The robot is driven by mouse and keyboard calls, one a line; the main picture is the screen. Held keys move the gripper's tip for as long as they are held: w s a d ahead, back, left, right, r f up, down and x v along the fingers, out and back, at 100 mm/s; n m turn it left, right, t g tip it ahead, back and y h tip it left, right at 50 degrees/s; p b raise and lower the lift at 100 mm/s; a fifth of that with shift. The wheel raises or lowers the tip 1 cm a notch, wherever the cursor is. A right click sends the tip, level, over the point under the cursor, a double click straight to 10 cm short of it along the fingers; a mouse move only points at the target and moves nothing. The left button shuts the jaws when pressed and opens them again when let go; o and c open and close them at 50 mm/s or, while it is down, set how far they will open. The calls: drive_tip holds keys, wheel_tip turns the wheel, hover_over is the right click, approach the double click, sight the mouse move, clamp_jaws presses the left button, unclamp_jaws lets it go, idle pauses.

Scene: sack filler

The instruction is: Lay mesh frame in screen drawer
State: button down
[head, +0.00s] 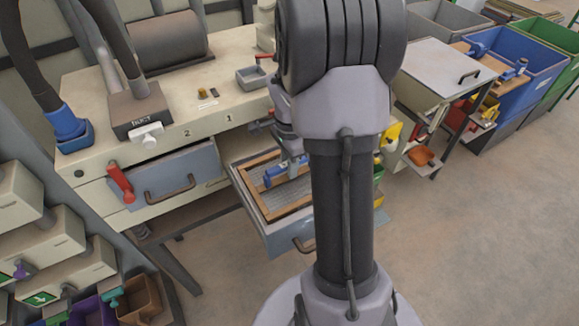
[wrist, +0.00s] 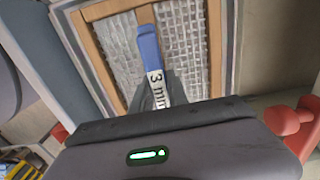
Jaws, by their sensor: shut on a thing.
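The mesh frame (head: 254,193) has a wooden rim, grey mesh and a blue handle. It lies within the outline of the open grey screen drawer (head: 281,239) in the head view; I cannot tell whether it touches the bottom. My gripper (head: 285,172) is shut on the blue handle. In the wrist view, the handle (wrist: 149,47) carries a "3 mm" label and rises between my fingers (wrist: 155,92), with the wooden rim (wrist: 101,50) and mesh behind it. The drawer wall (wrist: 72,30) runs beside the rim. My arm hides the frame's right part in the head view.
A shut drawer (head: 166,184) with a red-handled lock (head: 121,184) is to the left. The bench top (head: 225,100) holds a small grey tray (head: 255,77). Blue (head: 540,58) and green bins stand at the right. The floor in front is clear.

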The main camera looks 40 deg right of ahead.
drive_tip(key=shift+s, duration=0.1)
drive_tip(key=c, duration=1.3)
unclamp_jaws()
